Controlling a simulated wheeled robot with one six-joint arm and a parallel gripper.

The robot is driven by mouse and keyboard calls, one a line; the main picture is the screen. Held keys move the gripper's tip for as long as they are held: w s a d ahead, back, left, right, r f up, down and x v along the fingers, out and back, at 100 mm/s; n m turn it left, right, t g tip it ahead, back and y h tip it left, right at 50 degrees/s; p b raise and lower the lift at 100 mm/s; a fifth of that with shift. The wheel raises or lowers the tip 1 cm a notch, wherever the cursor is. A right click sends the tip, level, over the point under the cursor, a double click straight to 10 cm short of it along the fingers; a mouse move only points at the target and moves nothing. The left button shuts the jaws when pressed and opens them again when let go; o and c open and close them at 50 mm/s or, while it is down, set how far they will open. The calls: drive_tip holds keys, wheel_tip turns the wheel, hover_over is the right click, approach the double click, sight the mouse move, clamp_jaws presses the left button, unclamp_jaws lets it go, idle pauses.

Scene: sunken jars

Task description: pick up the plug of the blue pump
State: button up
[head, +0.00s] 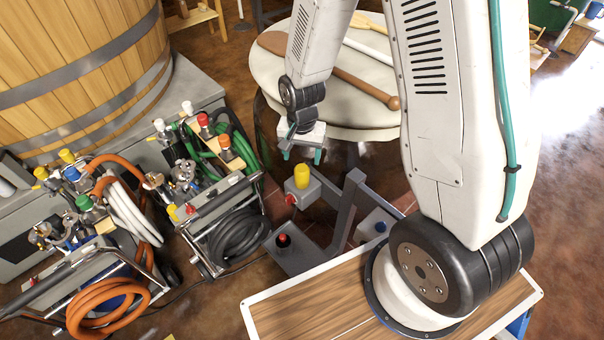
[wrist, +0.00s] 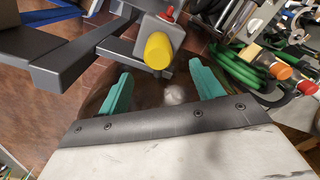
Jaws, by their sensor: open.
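My gripper (head: 302,155) is open and empty, its teal fingers pointing down; they also show in the wrist view (wrist: 160,80). Just below it in the head view, a yellow plug-like cylinder (head: 301,174) sits on a small grey box with a red knob. In the wrist view the yellow cylinder (wrist: 158,50) lies just beyond the gap between the fingertips, apart from them. Two wheeled pump carts with hoses stand at the left: one with a black hose (head: 240,235), one with an orange hose (head: 95,300). I cannot tell which is the blue pump or which plug is its own.
A grey stand (head: 345,215) rises beside the yellow cylinder. It has a lower box with a red-topped button (head: 283,240) and a right box with a blue part (head: 380,226). A round table (head: 345,110) with paddles stands behind. A wooden vat (head: 70,60) is at upper left.

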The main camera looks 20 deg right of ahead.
sight(302, 167)
wheel_tip(302, 167, down, 9)
drive_tip(key=shift+s+r, duration=0.15)
drive_tip(key=shift+r, duration=0.05)
idle(0.3)
drive_tip(key=c, duration=1.2)
